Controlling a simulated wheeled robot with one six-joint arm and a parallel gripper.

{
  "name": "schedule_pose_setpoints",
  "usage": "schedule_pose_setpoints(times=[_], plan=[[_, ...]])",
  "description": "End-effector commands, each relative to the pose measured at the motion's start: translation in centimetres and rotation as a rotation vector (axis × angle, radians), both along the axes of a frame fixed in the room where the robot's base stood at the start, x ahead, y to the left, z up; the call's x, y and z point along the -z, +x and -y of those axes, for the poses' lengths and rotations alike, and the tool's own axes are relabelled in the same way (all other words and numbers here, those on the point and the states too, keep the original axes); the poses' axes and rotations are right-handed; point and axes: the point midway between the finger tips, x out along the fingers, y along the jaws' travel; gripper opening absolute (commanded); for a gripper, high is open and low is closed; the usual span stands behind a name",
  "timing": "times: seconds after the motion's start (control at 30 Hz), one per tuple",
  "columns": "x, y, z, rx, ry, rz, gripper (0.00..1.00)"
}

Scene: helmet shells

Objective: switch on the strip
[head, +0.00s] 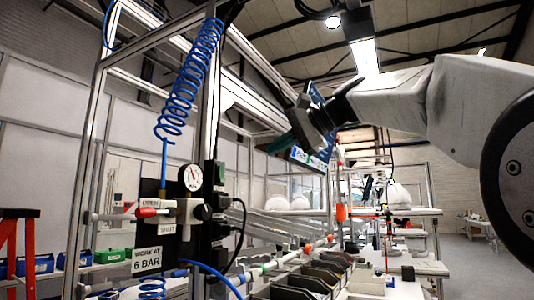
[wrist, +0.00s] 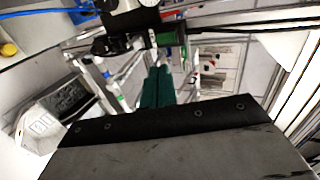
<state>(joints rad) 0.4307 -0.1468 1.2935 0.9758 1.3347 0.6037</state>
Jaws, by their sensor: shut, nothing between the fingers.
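A narrow black strip (head: 219,172) runs upright on the metal post in the head view, to the right of the pressure gauge, with black cables at its right side. I take it to be the power strip; its switch is too small to make out. I cannot clearly pick out the strip in the wrist view.
A pressure gauge (head: 191,177) and a red-handled valve (head: 148,212) sit left of the strip. A coiled blue hose (head: 190,85) hangs from the frame above. Black bins (head: 318,277) stand below right. A metal post (head: 95,150) rises at the left.

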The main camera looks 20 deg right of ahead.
Motion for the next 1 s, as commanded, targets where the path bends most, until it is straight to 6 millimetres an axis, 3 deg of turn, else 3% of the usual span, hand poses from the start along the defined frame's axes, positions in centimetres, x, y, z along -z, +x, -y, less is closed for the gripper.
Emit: schedule_pose_setpoints(times=[0.73,1.0], plan=[[1.4,-0.1,0.4,-0.002,0.0,0.0,0.0],[2.7,2.1,-1.4,-0.007,0.0,-0.001,0.0]])
